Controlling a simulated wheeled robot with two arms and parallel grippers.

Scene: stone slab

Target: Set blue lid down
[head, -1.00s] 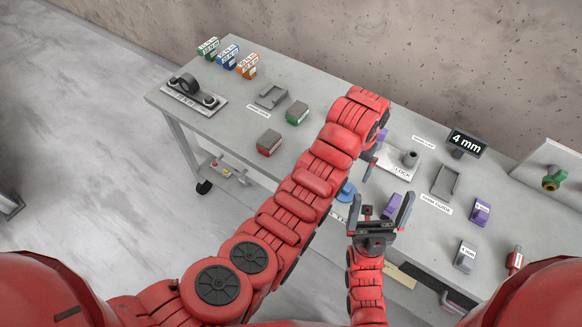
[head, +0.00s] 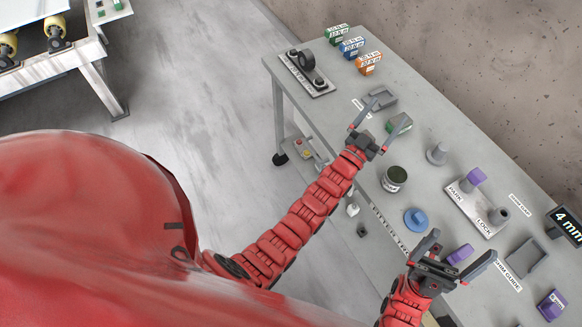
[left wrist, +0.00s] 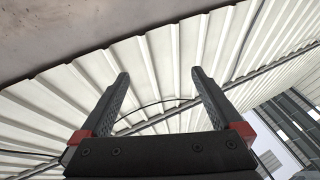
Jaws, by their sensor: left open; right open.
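The blue lid (head: 416,219) lies on the grey table near its front edge, round side flat and a small knob on top. Nothing touches it. My left gripper (head: 390,110) is open and empty, up and to the left of the lid in the head view, by the green block. It also shows open in the left wrist view (left wrist: 160,85), with nothing between its fingers. My right gripper (head: 464,244) is open, to the lower right of the lid, with a purple block beyond its fingers.
A PARK/LOCK plate (head: 474,213) with a purple block lies to the right. A green block (head: 399,124), grey cone (head: 438,153) and grey tray (head: 527,258) are also on the table (head: 425,110).

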